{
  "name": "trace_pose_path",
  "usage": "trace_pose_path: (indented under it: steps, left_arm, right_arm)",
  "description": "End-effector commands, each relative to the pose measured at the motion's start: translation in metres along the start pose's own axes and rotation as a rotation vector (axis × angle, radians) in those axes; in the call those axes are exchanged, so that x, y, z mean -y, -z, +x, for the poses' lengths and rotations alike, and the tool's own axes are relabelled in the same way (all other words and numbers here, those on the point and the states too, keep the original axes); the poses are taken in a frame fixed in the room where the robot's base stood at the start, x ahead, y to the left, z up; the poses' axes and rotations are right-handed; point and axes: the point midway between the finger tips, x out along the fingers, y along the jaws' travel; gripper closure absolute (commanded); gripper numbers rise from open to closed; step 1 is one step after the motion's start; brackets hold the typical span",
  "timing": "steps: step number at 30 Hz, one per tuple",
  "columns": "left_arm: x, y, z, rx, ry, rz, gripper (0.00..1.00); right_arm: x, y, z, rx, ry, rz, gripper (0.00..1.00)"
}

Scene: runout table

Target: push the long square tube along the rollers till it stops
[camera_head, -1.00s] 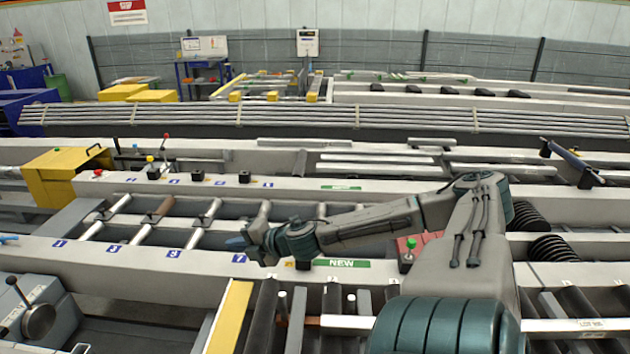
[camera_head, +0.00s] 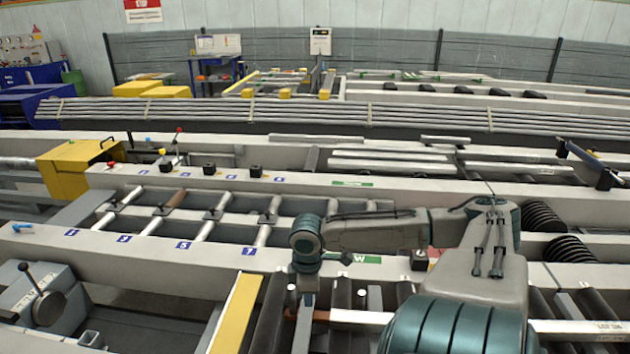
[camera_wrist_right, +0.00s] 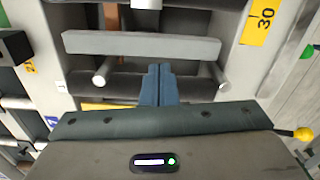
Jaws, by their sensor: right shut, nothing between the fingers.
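The long pale square tube (camera_head: 360,317) lies across dark rollers in the lower right of the head view. Its middle is hidden behind my right arm; a labelled stretch shows at the right edge. An orange-brown strip (camera_head: 320,315) lies in line with its left part; I cannot tell if it belongs to the tube. My right gripper (camera_head: 306,298) points down near this strip, left of the pale part. In the wrist view its blue fingers (camera_wrist_right: 158,88) are together and empty, beside a grey bar (camera_wrist_right: 140,45). Contact with the tube cannot be made out. My left gripper is not in view.
A yellow strip (camera_head: 235,315) lies left of the rollers. Behind stands a pale rail with numbered labels and a green label (camera_head: 360,259). A lever box (camera_head: 40,300) stands at lower left, a yellow box (camera_head: 75,168) farther back. Posts (camera_wrist_right: 222,88) rise between the rollers.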

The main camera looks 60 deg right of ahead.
Motion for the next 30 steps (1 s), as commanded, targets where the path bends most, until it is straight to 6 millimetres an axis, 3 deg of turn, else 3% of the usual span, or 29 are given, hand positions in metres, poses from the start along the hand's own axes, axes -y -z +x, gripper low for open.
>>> trace_pose_path:
  steps: [20, 22, 30]
  left_arm:
    - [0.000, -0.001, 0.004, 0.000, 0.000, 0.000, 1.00]
    - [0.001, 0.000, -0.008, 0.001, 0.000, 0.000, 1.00]
    - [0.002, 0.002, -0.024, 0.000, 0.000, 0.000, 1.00]
  right_arm:
    - [0.001, 0.001, 0.094, -0.003, 0.003, 0.004, 1.00]
    - [0.000, -0.011, 0.087, 0.006, -0.002, 0.000, 1.00]
    - [0.000, -0.035, 0.089, 0.002, -0.001, 0.000, 1.00]
